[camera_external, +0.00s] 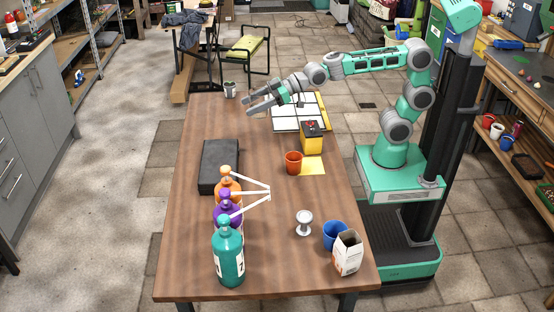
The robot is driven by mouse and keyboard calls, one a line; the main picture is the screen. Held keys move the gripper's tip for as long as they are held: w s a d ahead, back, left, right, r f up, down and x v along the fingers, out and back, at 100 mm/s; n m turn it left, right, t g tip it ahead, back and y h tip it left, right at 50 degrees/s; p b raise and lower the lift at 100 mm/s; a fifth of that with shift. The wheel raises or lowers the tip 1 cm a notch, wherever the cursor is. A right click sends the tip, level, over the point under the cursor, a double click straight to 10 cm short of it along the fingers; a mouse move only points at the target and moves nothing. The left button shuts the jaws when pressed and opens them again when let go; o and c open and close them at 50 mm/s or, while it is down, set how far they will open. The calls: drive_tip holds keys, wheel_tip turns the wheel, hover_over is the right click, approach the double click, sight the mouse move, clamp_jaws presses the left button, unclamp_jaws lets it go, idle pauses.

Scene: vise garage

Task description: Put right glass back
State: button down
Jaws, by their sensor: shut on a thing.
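My gripper (259,100) is above the far part of the wooden table (185,240), with its fingers pointing left. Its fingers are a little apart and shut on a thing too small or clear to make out. No drinking glass can be told for certain. An orange-red cup (293,163) stands mid-table by a yellow sheet, and a blue cup (335,234) stands at the near right. A small grey cup (230,90) stands at the far edge, left of my gripper.
Teal (228,258), purple (225,217) and orange (228,187) pump bottles stand near left. A black case (220,166) lies behind them. A yellow-black box (311,138), a white tiled panel (299,111), a white spool (304,223) and a carton (347,253) are also on the table.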

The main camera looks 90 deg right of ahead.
drive_tip(key=d+r, duration=0.2)
drive_tip(key=d, duration=0.8)
drive_tip(key=w+f, duration=0.4)
drive_tip(key=w+d+f, duration=0.1)
drive_tip(key=w+f, duration=0.3)
drive_tip(key=f, duration=0.1)
drive_tip(key=w+d+f, duration=0.1)
drive_tip(key=w+f, duration=0.3)
drive_tip(key=f, duration=0.1)
drive_tip(key=shift+w+d+f, duration=0.15)
drive_tip(key=shift+d+f, duration=0.05)
drive_tip(key=shift+f, duration=0.05)
drive_tip(key=shift+w+f, duration=0.2)
drive_tip(key=shift+f, duration=0.05)
wheel_tip(320, 180, down, 3)
drive_tip(key=shift+w+f, duration=0.1)
drive_tip(key=shift+f, duration=0.1)
